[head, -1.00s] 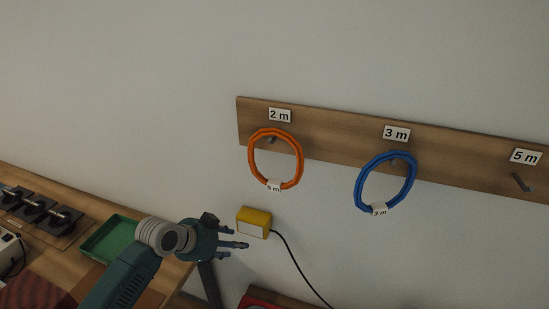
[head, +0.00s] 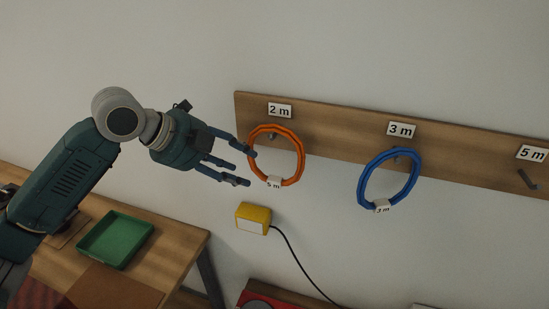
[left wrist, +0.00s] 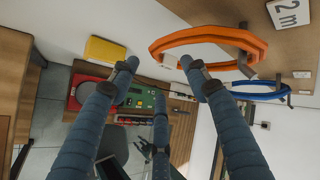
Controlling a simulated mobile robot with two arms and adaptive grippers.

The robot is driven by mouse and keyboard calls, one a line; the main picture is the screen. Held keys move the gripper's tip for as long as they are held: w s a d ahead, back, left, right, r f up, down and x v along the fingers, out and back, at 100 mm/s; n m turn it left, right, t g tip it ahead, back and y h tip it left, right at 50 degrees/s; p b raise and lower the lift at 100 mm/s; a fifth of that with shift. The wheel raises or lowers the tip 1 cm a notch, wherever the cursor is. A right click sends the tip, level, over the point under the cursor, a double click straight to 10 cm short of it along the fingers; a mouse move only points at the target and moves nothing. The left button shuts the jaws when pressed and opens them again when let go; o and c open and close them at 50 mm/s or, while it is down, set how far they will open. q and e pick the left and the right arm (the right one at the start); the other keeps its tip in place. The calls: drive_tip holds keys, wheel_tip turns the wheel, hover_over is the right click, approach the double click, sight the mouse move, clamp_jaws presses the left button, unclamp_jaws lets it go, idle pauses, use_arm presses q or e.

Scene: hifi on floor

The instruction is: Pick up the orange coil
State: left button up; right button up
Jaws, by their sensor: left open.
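The orange coil (head: 302,155) hangs on a peg under the "2 m" label on the wall board; its own white tag (head: 274,182) reads 5 m. My left gripper (head: 246,168) is open at the coil's left side, with its fingers spread and nothing held. In the head view one fingertip overlaps the coil's left edge; I cannot tell whether they touch. In the left wrist view the orange coil (left wrist: 208,34) is just beyond the fingertips (left wrist: 160,65). My right gripper is not clearly seen in the head view.
A blue coil (head: 361,186) hangs under the "3 m" label on the wooden board (head: 335,142). The "5 m" peg (head: 527,179) is bare. A yellow box (head: 253,218) with a black cable is on the wall below. A green tray (head: 115,240) sits on the table (head: 178,250).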

sight(260, 176)
use_arm(q)
drive_tip(key=x, duration=0.3)
drive_tip(key=shift+w+d+p, duration=0.1)
drive_tip(key=shift+d+p, duration=0.05)
drive_tip(key=shift+p, duration=0.2)
drive_tip(key=p+x, duration=0.3)
drive_tip(key=x, duration=0.1)
drive_tip(key=shift+d+f, duration=0.1)
drive_tip(key=shift+f, duration=0.35)
drive_tip(key=shift+w+d+f, duration=0.15)
drive_tip(key=shift+f, duration=0.1)
clamp_jaws()
